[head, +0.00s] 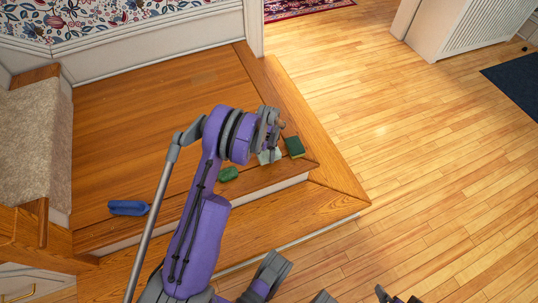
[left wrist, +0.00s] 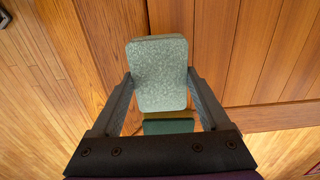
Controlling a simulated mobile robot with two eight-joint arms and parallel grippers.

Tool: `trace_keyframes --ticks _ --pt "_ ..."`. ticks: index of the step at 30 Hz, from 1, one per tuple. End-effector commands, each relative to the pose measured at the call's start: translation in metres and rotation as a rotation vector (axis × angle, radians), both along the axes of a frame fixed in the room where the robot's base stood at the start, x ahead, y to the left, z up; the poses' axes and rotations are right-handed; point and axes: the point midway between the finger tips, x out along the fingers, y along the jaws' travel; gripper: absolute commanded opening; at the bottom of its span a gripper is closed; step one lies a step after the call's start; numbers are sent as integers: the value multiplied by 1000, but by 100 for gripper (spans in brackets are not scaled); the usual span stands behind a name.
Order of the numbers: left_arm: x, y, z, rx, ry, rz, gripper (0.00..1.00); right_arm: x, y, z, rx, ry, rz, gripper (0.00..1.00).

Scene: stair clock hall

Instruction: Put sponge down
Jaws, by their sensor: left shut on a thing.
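My left gripper (head: 268,148) is over the wooden landing and shut on a pale grey-green sponge (left wrist: 158,75). In the left wrist view the sponge is a rounded block between the two fingers. In the head view only part of it (head: 270,157) shows below the gripper. A dark green sponge with a yellowish edge (head: 294,147) lies on the landing just right of the gripper; it also shows in the left wrist view (left wrist: 168,126). I cannot tell whether the held sponge touches the wood. At the bottom edge, dark parts may be my right gripper; its jaw state is unclear.
A green item (head: 228,174) and a blue brush-like item (head: 128,208) lie on the wooden landing (head: 130,120). The landing's edge steps down to a lower step (head: 330,200) and the floor. Carpeted stairs (head: 30,140) are at left. The back of the landing is clear.

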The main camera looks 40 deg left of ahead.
Motion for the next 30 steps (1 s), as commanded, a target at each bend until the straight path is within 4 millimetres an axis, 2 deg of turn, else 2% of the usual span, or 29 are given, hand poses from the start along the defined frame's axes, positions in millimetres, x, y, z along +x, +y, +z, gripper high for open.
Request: trace_keyframes --ticks 1,4,16,17,19,20,26,30 --pt "0 0 -10 0 0 0 28 1 0 -4 0 1 0 100" --pt "0 0 -22 0 0 0 28 1 0 -7 0 2 0 100" --pt "0 0 -27 0 0 0 28 2 0 -11 0 3 0 100" --pt "0 0 -26 0 0 0 84 2 0 -10 0 3 0 100" --pt "0 0 -26 0 0 0 97 1 0 -10 0 3 0 100" --pt "0 0 -26 0 0 0 100 1 0 -10 0 2 0 100" --pt "0 0 -25 0 0 0 100 1 0 -9 0 2 0 100" --pt "0 0 -17 0 0 0 100 0 0 -4 0 1 0 100"
